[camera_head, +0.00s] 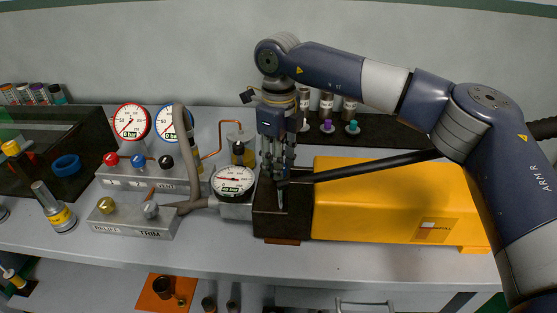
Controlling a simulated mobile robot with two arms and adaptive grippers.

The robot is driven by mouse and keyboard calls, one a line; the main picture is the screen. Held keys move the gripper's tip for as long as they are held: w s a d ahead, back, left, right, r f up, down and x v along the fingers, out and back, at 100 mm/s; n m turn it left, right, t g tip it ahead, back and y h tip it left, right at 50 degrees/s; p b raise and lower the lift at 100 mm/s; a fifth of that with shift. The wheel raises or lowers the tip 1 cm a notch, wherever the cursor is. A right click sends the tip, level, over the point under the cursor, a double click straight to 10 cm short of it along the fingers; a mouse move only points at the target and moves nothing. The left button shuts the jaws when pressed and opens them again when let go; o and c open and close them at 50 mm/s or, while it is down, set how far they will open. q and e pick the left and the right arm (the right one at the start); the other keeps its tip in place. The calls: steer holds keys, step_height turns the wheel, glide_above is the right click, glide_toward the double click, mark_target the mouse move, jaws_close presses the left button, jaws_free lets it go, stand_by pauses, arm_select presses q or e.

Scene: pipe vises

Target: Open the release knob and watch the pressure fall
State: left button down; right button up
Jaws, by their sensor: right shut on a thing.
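My right gripper (277,172) points straight down at the dark pump head (268,222) at the left end of a yellow pump body (395,202). Its fingers are shut on a small part there, which looks like the release knob but is mostly hidden by the fingers. A black pump lever (370,165) runs right and slightly up from beside the fingertips. My left gripper is out of view.
Red-rimmed (131,121) and blue-rimmed (171,122) gauges, both seeming to read 0 bar, stand over a knobbed manifold at left. Small bottles (326,106) stand behind my gripper. The front bench edge is clear.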

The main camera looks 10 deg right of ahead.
steer(key=shift+n, duration=1.3)
steer(key=o, duration=1.1)
steer(key=shift+c, duration=0.2)
steer(key=shift+r, duration=0.15)
step_height(320, 180, up, 12)
steer(key=shift+f, duration=0.2)
